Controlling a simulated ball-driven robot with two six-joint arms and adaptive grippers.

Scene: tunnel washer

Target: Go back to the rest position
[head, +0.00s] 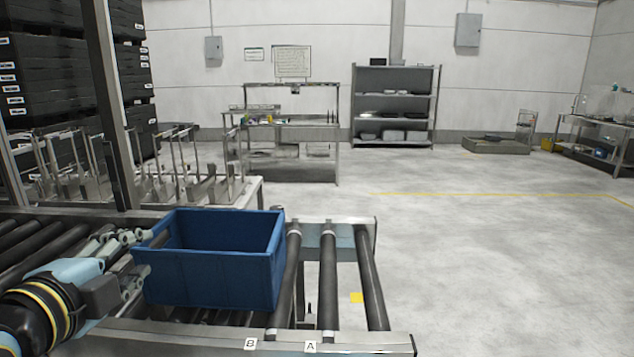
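A blue crate (225,277) stands upright on the roller conveyor, at its near right part. Its inside, as far as it shows, looks empty. My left gripper (143,256) is at the crate's left end, its fingers spread apart, one near the rim and one lower by the side. I cannot tell whether the fingers touch the crate. My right gripper is not in the head view.
The roller conveyor (372,285) ends right of the crate, with bare rollers and labels A and B on its front rail. Metal racks (165,175) and stacked black crates (50,75) stand at left. A shelf (395,101) and workbench (290,122) stand behind. The floor at right is clear.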

